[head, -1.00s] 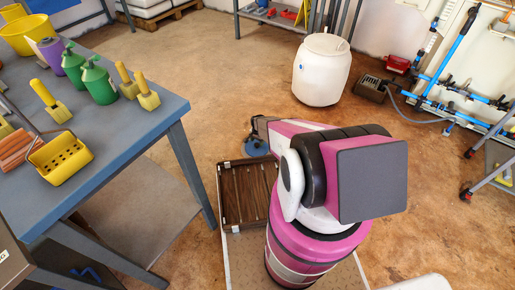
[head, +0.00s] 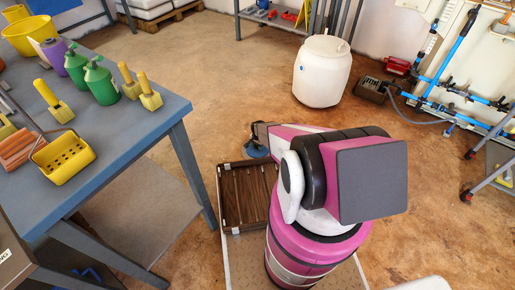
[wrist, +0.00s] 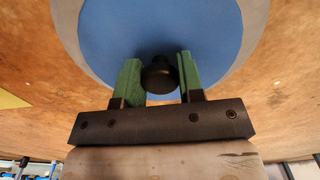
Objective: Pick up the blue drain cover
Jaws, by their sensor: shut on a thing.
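The blue drain cover (head: 255,148) is a round disc below the end of my arm, near the wooden tray. In the wrist view the blue drain cover (wrist: 205,25) fills the top middle, with a grey rim and a black knob (wrist: 159,74) on it. My gripper (wrist: 159,70) has a green finger on each side of the knob and is shut on it. In the head view my arm hides most of my gripper. I cannot tell whether the cover is clear of the floor.
A brown wooden tray (head: 229,198) lies left of my arm. A blue-grey table (head: 122,137) with bottles, brushes and a yellow basket (head: 63,157) stands at the left. A white barrel (head: 321,73) stands behind. Brown floor between them is clear.

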